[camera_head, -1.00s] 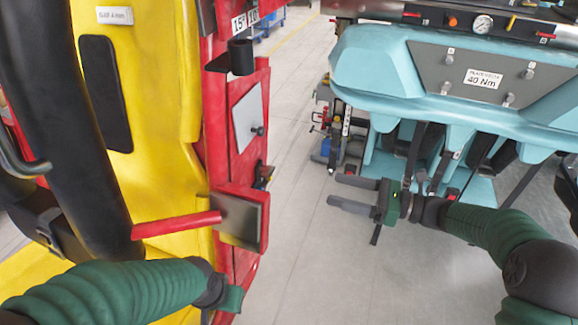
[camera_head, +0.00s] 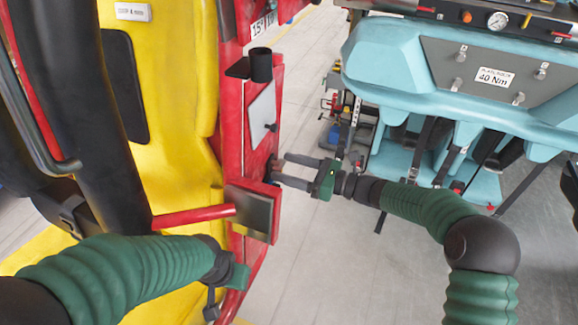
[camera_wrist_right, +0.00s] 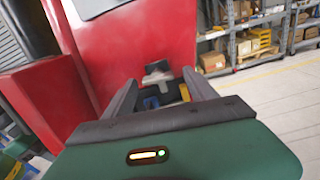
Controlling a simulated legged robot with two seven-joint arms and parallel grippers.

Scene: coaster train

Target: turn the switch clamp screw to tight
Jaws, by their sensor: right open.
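A grey wing-shaped part, seemingly the switch clamp screw (camera_wrist_right: 157,74), shows on the red panel between my right fingers in the right wrist view. In the head view a dark part (camera_head: 272,165) on the red panel's edge lies by the fingertips; detail there is too small. My right gripper (camera_head: 281,169) is open, its fingers pointing left at the panel; the right wrist view also shows the gripper (camera_wrist_right: 160,84) with its fingers either side of the grey part. Contact cannot be told. My left gripper (camera_head: 236,277) is low, beside the red and yellow car; its fingers cannot be made out.
A red box with a grey plate (camera_head: 251,213) juts out just below my right fingers. A red bar (camera_head: 193,216) and a black cup-like holder (camera_head: 260,65) also stick out. A teal car (camera_head: 450,100) stands at right. Shelves with boxes (camera_wrist_right: 245,45) are beyond.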

